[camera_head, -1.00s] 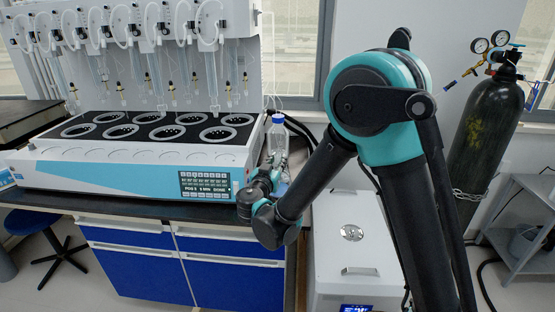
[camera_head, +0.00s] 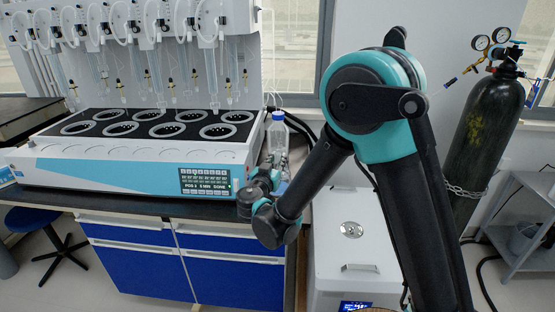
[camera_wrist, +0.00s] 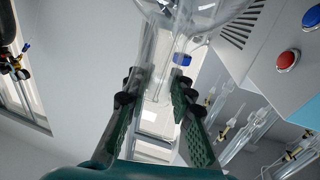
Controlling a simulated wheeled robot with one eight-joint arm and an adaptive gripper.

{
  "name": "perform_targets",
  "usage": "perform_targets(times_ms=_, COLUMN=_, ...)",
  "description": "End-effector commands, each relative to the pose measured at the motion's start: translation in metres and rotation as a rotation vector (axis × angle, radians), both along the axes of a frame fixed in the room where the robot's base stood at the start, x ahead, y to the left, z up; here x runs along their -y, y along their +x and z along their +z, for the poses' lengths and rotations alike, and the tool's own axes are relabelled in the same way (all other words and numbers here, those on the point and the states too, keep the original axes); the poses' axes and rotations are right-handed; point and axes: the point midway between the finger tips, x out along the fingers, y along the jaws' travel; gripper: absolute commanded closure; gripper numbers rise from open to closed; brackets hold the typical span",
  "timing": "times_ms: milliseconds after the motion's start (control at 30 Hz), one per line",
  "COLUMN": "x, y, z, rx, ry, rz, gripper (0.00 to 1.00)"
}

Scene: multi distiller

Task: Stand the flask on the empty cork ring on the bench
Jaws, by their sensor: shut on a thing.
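My gripper (camera_wrist: 153,92) is shut on the clear glass flask (camera_wrist: 160,60) in the wrist view. Its two green-padded fingers lie on either side of the glass neck, and the glass widens toward the top of the picture. In the head view my gripper (camera_head: 277,172) is small, at the bench's right end beside the distiller; the flask is hard to make out there. I cannot make out the empty cork ring in either view. A brown curved edge (camera_head: 376,309) shows at the bottom of the head view; I cannot tell what it is.
The distiller (camera_head: 110,172) with several round heating wells fills the bench's left side. A clear blue-capped bottle (camera_head: 278,135) stands right of it, close behind my gripper. A white box unit (camera_head: 350,255) stands right of the bench. A black gas cylinder (camera_head: 487,125) stands farther right.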

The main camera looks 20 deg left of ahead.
Motion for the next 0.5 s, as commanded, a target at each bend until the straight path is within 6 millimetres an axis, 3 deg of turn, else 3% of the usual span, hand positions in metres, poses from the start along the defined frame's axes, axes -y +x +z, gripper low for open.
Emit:
perform_targets(times_ms=167, x=0.0000, y=0.0000, z=-0.0024, rx=0.001, ry=0.000, rz=0.000, gripper=1.00)
perform_targets(times_ms=200, x=0.0001, y=0.0000, z=-0.0021, rx=0.001, ry=0.000, rz=0.000, gripper=0.73)
perform_targets(times_ms=367, x=0.0001, y=0.0000, z=-0.0021, rx=0.000, ry=0.000, rz=0.000, gripper=0.53)
perform_targets(times_ms=500, x=0.0000, y=0.0000, z=-0.0021, rx=0.000, ry=0.000, rz=0.000, gripper=0.53)
